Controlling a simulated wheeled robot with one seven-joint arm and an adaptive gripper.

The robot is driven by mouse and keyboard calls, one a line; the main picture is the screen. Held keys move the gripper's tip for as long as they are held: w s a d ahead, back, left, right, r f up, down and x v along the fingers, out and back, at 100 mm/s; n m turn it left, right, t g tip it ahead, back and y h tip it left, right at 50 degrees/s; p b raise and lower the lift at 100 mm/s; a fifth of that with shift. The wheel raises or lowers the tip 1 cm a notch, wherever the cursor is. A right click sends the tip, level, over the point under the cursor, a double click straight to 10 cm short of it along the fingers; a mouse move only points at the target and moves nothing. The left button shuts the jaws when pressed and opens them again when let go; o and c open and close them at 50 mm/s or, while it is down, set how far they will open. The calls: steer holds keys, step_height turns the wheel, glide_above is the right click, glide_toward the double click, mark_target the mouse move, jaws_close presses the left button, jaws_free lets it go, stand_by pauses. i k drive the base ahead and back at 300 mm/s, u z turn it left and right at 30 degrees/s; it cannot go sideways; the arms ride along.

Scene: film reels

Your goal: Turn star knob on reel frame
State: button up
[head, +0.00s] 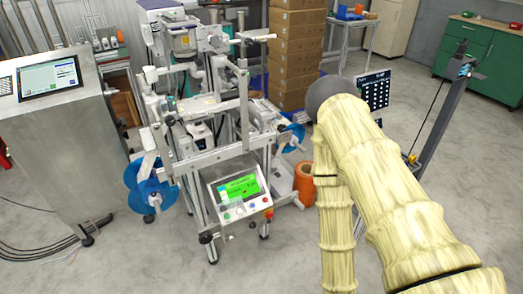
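The reel frame (243,105) is a grey metal machine frame standing left of centre in the head view. A blue reel (140,198) sits low on its left side, and another blue reel (297,128) is on its right side. A control box with a lit green screen (237,187) is at the frame's lower front. Small handles and fittings show on the frame, but I cannot tell which one is the star knob. My arm, in a pale yellow cover, fills the right of the view. My gripper is out of view, so its place relative to the frame is not shown.
A steel cabinet with a screen (51,77) stands at left, with cables on the floor. An orange roll (306,184) is right of the frame. Stacked cartons (296,45) are behind. A dark post (445,95) stands at right. The floor in front is mostly clear.

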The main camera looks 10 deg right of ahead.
mark_target(282, 129)
steer(key=z, duration=0.3)
steer(key=i, duration=1)
steer(key=z, duration=0.25)
